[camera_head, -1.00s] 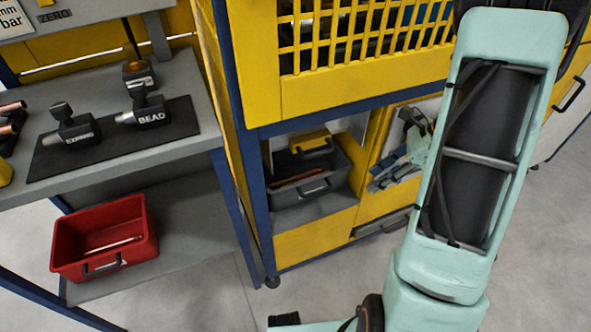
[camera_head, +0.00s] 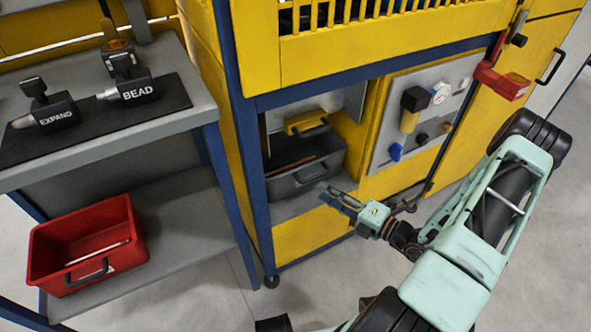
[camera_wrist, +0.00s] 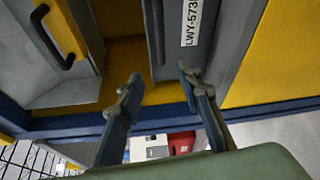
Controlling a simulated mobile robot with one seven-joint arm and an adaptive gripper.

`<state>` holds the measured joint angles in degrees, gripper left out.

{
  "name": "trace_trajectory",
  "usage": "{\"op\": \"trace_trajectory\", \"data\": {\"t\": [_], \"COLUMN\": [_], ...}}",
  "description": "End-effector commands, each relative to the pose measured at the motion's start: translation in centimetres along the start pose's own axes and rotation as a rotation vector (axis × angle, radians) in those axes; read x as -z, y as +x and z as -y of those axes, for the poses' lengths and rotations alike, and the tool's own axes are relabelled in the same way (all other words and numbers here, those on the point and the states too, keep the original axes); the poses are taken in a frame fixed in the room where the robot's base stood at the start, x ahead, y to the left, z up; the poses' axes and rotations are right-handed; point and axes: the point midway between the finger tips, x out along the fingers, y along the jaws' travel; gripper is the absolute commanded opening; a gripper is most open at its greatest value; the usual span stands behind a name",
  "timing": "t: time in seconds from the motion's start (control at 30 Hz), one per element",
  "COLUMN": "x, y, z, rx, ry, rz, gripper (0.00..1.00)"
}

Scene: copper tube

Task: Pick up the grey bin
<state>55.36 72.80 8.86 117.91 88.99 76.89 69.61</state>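The grey bin (camera_head: 289,186) stands on a low shelf inside the yellow cabinet in the head view. It is upright, with a dark handle on its front wall and a copper-coloured tube inside. My gripper (camera_head: 329,196) is in front of the bin's lower right, pointing left toward the cabinet. In the wrist view my gripper (camera_wrist: 159,86) has its two fingers apart with nothing clasped between them. A dark grey surface with a white label (camera_wrist: 192,22) lies beyond the fingers; I cannot tell whether it belongs to the bin.
A yellow part with a black handle (camera_head: 306,124) sits above the bin's back. A blue cabinet post (camera_head: 257,190) stands left of the opening, and a valve panel (camera_head: 420,115) is at right. A red bin (camera_head: 130,256) with a tube is on the left bench's lower shelf.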

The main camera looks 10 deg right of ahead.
Motion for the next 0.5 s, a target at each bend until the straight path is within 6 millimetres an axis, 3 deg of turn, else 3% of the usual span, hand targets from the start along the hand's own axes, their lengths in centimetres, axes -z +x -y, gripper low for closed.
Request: {"op": "trace_trajectory", "data": {"t": [0.1, 0.37, 0.5], "x": [0.1, 0.1, 0.1], "y": [2.1, 4.3, 6.5], "z": [0.1, 0.2, 0.5], "rx": [-0.001, 0.000, 0.001], "ry": [-0.002, -0.004, -0.006], "rz": [-0.005, -0.006, -0.008], "gripper": [0.33, 0.33, 0.33]}}
